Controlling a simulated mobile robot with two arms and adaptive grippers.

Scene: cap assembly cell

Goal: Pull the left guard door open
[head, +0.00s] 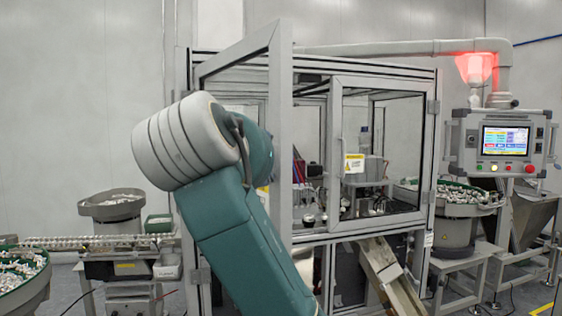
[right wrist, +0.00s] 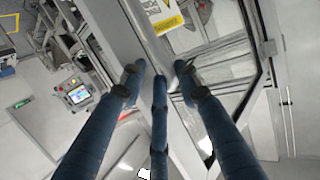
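The left guard door (head: 280,130) is a grey-framed clear panel. It stands swung outward from the left post of the cell, so it is partly open. A teal and white arm of mine covers its lower part in the head view, and no gripper shows there. In the right wrist view my right gripper (right wrist: 157,78) has its dark blue fingers spread, with gaps between the tips. A grey frame bar (right wrist: 150,48) runs behind and between them. I cannot tell whether they touch it. My left gripper is not in view.
A control panel (head: 505,141) stands at right beneath a red lamp (head: 475,68). A sloping chute (head: 390,277) sticks out below the cell. A conveyor (head: 90,242) and feeder bowls are at left.

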